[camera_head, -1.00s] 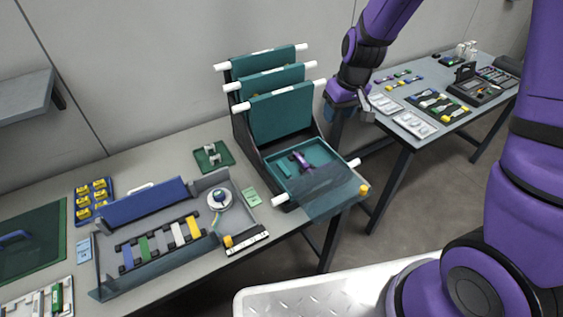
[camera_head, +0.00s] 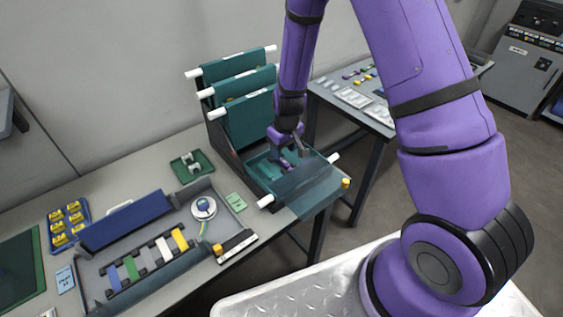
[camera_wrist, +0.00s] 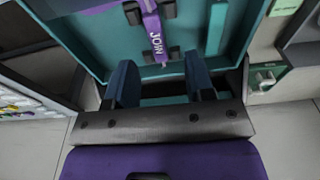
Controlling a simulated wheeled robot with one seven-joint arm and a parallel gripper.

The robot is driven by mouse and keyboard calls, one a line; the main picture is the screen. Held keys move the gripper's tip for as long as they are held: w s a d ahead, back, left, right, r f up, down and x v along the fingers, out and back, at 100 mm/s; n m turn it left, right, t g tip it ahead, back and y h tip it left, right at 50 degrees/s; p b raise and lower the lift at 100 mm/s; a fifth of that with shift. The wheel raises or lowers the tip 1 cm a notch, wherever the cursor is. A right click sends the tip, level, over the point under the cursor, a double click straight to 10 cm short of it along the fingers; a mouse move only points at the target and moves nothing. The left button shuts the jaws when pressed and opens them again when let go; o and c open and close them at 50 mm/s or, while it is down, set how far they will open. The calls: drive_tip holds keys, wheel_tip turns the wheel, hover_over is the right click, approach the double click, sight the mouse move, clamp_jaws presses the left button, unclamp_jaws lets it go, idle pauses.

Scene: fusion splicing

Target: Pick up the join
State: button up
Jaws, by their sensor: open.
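The join is a purple strip with white JOIN lettering (camera_wrist: 153,32), held near dark clips in the teal tray (camera_wrist: 95,57). In the head view the tray (camera_head: 258,168) is the open lowest one of a rack, and the join (camera_head: 287,165) shows as a small purple piece in it. My gripper (camera_wrist: 160,65) is open, with its two dark fingers on either side of the join's near end. In the head view my gripper (camera_head: 291,147) points down just above the tray. I cannot tell whether the fingers touch the join.
More teal trays (camera_head: 245,115) stand raised behind the open one. A clear flap (camera_head: 310,190) hangs at its front. A narrow teal bar (camera_wrist: 215,28) lies right of the join. On the left are a grey tray with coloured blocks (camera_head: 148,258) and a green tray (camera_head: 190,168).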

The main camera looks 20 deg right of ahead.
sight(282, 160)
drive_tip(key=shift+w+f, duration=0.25)
drive_tip(key=shift+f, duration=1.1)
drive_tip(key=shift+w+f, duration=0.25)
drive_tip(key=shift+f, duration=1.05)
drive_tip(key=shift+c, duration=0.2)
clamp_jaws()
